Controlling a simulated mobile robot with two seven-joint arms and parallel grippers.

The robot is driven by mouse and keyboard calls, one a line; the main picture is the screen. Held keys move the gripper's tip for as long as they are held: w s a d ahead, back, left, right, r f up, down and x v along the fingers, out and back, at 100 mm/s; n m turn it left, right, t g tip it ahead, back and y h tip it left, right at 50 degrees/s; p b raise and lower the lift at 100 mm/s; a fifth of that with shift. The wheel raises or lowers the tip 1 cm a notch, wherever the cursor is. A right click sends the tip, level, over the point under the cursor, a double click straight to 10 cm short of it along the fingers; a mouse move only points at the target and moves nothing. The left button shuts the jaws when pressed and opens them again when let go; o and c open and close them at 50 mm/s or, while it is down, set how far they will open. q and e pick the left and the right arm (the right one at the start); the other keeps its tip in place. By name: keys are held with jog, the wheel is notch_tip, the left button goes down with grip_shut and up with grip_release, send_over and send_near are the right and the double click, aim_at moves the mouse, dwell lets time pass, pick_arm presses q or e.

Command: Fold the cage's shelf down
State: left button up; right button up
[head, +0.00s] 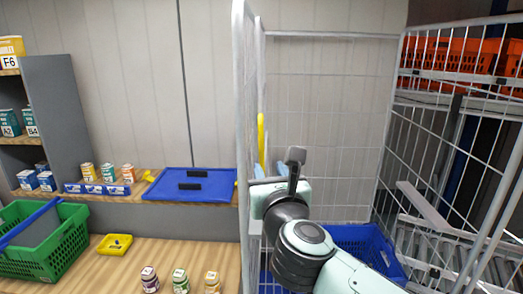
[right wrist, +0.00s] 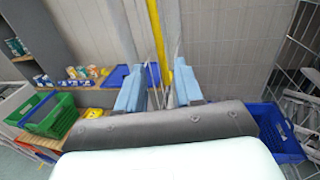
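The wire cage (head: 330,36) stands right of centre in the head view, with grey mesh sides. A yellow upright strip (head: 261,135) by its left side looks like the edge of the shelf, folded up and seen nearly edge-on. In the right wrist view the yellow strip (right wrist: 154,40) runs down between my fingers. My right gripper (head: 268,170) is at the lower part of this strip. Its blue fingers (right wrist: 158,92) stand apart, one on each side of the strip, with no clear contact. My wrist hides the strip's lower end. My left gripper is not in view.
A blue crate (head: 362,240) sits low in the cage. To the left, a wooden bench holds a blue lid (head: 192,184), a green basket (head: 40,245), a yellow tray (head: 115,244) and small boxes. Orange totes (head: 450,57) sit on a rack behind the right mesh.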

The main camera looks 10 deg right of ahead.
aim_at(262, 153)
jog(key=w+p, duration=0.1)
jog(key=w, duration=0.5)
jog(key=w+d+p, duration=0.1)
jog(key=w, duration=0.3)
jog(key=shift+p, duration=0.3)
jog(key=shift+w, duration=0.45)
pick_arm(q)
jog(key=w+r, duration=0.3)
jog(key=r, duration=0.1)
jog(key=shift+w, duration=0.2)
pick_arm(e)
jog(key=shift+s, duration=0.1)
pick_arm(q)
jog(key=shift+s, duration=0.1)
pick_arm(e)
grip_shut()
